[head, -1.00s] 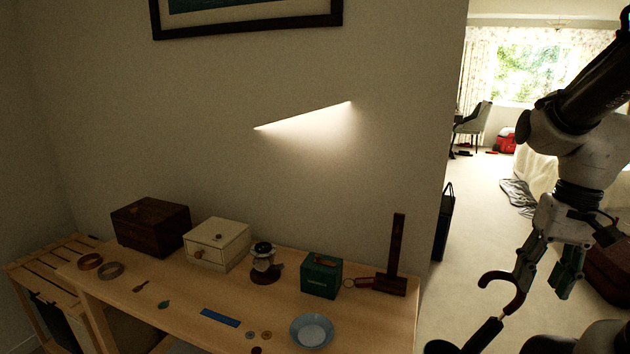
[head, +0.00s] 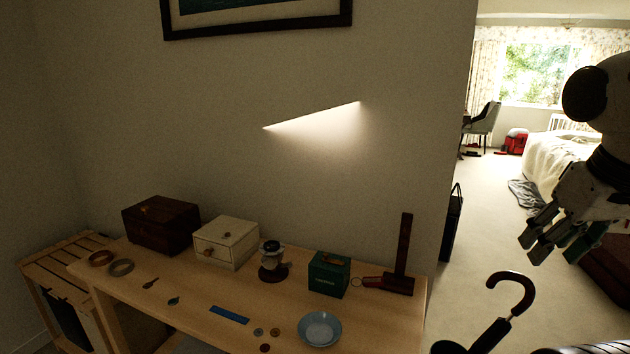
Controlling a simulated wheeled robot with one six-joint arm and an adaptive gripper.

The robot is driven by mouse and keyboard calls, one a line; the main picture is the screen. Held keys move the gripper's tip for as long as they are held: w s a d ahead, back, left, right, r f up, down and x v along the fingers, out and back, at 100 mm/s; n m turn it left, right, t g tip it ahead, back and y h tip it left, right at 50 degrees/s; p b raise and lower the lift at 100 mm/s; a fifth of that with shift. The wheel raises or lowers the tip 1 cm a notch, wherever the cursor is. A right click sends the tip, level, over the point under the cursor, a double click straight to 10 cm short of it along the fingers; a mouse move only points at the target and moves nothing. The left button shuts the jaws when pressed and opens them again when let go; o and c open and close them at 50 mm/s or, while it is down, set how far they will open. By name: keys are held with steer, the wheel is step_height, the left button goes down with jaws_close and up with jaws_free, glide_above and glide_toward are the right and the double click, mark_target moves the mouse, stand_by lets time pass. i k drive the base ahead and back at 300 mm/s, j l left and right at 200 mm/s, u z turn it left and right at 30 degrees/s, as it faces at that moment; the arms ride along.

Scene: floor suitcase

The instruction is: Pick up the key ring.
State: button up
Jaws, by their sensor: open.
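Which small item is the key ring is not certain at this size. A thin reddish ring (head: 370,282) lies at the right of the wooden table, against the base of a dark wooden stand (head: 402,262). A small brown item (head: 150,284) and a small teal item (head: 172,301) lie on the left half of the table and are too small to make out. My gripper (head: 552,246) is open and empty at the right of the head view, well to the right of the table and apart from everything on it.
On the table (head: 200,305) stand a dark wooden box (head: 160,225), a cream drawer box (head: 226,243), a small round-topped device (head: 271,262), a green box (head: 328,275) and a blue bowl (head: 319,329). An umbrella handle (head: 517,287) rises below my gripper. Open carpet lies beyond.

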mark_target(372, 281)
steer(key=j+z, duration=0.3)
steer(key=j, duration=0.35)
steer(key=j+z, duration=0.25)
steer(key=j, duration=0.4)
steer(key=j+z, duration=0.2)
steer(key=j, duration=0.25)
